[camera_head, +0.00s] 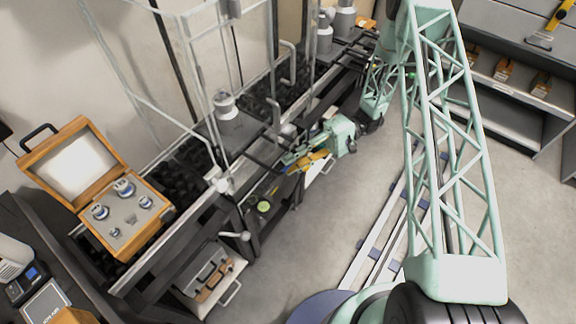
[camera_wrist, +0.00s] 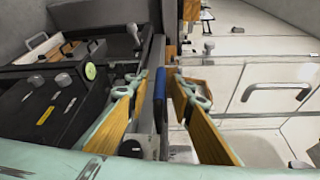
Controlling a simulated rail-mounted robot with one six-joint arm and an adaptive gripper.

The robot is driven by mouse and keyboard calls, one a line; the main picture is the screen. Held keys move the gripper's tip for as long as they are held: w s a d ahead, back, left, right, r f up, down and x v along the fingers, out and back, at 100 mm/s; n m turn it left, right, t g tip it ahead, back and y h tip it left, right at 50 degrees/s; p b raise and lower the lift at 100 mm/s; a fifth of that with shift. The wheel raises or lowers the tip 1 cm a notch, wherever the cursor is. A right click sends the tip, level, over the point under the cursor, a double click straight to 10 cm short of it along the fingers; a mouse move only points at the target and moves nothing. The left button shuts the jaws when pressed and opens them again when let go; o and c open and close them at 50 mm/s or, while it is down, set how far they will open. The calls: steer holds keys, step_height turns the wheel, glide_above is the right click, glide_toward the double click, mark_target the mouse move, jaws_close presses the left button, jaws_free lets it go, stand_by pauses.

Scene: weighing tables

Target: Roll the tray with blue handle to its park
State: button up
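A blue handle (camera_wrist: 160,86) stands upright on a dark bar near the middle of the wrist view. My gripper (camera_wrist: 157,73) has its two orange-padded fingers on either side of it, with a gap showing on the left and a narrower one on the right. In the head view my gripper (camera_head: 292,164) is at the front edge of the weighing table, low beside its rail. The handle is not clear there. A grey plate (camera_head: 240,132) carrying a metal weight (camera_head: 225,104) lies inside the clear frame; I cannot tell whether it is the handle's tray.
An open wooden case (camera_head: 148,228) of weights stands on the table at the left. Thin frame posts (camera_head: 205,85) rise close behind my gripper. Below the table is a drawer with a brown-handled case (camera_head: 212,282). The floor (camera_head: 330,235) to the right is clear up to the rails.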

steer(key=shift+s+a+f, duration=0.1)
steer(key=shift+s+a, duration=0.25)
steer(key=shift+a, duration=0.3)
jaws_close()
